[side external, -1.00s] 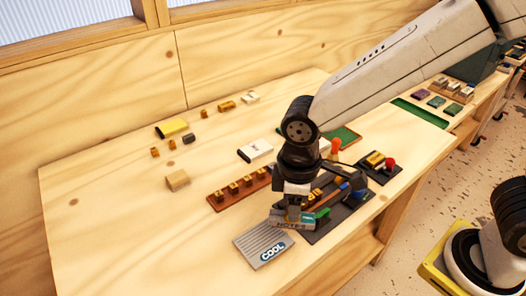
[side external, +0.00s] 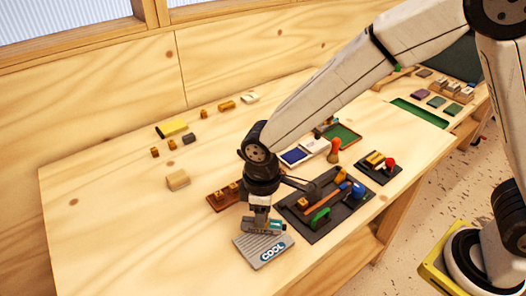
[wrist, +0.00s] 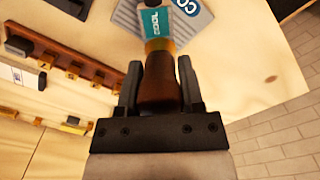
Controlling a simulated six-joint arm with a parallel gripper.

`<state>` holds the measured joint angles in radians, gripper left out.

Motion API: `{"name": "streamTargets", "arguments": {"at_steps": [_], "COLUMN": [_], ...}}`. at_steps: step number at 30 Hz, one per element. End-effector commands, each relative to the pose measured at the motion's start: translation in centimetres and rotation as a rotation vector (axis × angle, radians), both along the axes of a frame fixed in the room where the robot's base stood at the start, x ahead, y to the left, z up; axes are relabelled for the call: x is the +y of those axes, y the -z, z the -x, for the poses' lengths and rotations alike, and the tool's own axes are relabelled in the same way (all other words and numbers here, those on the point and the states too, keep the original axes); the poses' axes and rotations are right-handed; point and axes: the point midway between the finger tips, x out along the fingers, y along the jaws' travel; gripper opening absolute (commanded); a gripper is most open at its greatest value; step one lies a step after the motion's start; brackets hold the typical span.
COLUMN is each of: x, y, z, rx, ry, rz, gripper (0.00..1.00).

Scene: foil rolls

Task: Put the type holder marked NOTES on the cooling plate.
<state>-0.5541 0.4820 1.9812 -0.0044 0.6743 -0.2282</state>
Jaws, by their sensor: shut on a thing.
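My gripper (side external: 261,212) is shut on a type holder (side external: 262,227) over the far part of the cooling plate. In the wrist view my gripper (wrist: 158,72) clasps the holder's brown handle (wrist: 157,97). A brass collar and a teal label (wrist: 153,25) lie beyond the fingers; I cannot read the lettering surely. The cooling plate (side external: 250,250) is grey, ridged and marked COOL, near the table's front edge. It also shows at the top of the wrist view (wrist: 195,22). I cannot tell whether the holder touches the plate.
A brown rack (side external: 216,203) with brass pieces stands just behind my gripper. A dark tray (side external: 330,230) with tools, one green-handled and one blue-handled, lies right of the plate. A wooden block (side external: 178,181) sits further left. The table's left front is clear.

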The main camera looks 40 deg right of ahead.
Motion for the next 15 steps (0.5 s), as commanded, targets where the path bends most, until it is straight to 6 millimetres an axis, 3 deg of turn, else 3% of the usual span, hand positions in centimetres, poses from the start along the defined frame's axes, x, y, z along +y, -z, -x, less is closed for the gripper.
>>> {"name": "streamTargets", "arguments": {"at_steps": [7,15], "x": [0.2,0.2], "y": [0.8,3.4], "z": [-0.5,-0.5], "rx": [0.001,0.001], "ry": [0.0,0.0], "rz": [0.001,0.001], "gripper": [0.1,0.1]}}
